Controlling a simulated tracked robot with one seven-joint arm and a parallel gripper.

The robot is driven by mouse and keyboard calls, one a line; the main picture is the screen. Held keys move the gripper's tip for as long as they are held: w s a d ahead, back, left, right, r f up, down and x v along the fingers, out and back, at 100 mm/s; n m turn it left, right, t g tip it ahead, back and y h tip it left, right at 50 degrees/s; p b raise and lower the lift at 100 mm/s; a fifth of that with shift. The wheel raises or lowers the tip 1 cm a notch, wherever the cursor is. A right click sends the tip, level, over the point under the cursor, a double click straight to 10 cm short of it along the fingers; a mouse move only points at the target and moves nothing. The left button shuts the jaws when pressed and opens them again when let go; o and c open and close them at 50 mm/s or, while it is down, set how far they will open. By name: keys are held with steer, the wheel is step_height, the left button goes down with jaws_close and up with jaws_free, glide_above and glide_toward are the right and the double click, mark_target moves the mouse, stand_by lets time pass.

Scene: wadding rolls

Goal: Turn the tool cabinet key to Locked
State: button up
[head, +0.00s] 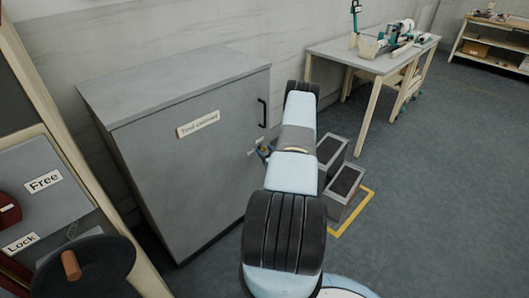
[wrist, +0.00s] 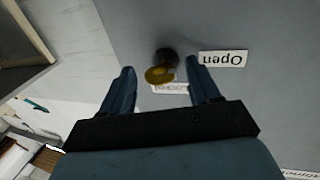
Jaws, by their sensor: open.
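The grey tool cabinet (head: 190,165) stands at the left of centre in the head view, its door closed and labelled. My arm reaches to the right side of its door, where my gripper (head: 264,150) is small and partly hidden. In the wrist view the brass key (wrist: 160,76) sits in a dark round lock (wrist: 167,56). An upside-down "Open" label (wrist: 223,59) is to its right, and a second label (wrist: 171,88), partly covered and hard to read, lies just below the key. My gripper (wrist: 161,67) is open, its fingers either side of the key with gaps. The key's exact angle is unclear.
A black door handle (head: 262,112) is above the lock area. Grey steps (head: 345,190) stand right of my arm inside yellow floor marking. A workbench (head: 370,62) is behind. A panel with "Free" and "Lock" labels (head: 43,181) stands at the left. Floor at right is clear.

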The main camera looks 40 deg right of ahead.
steer(key=shift+w, duration=0.15)
steer(key=c, duration=1)
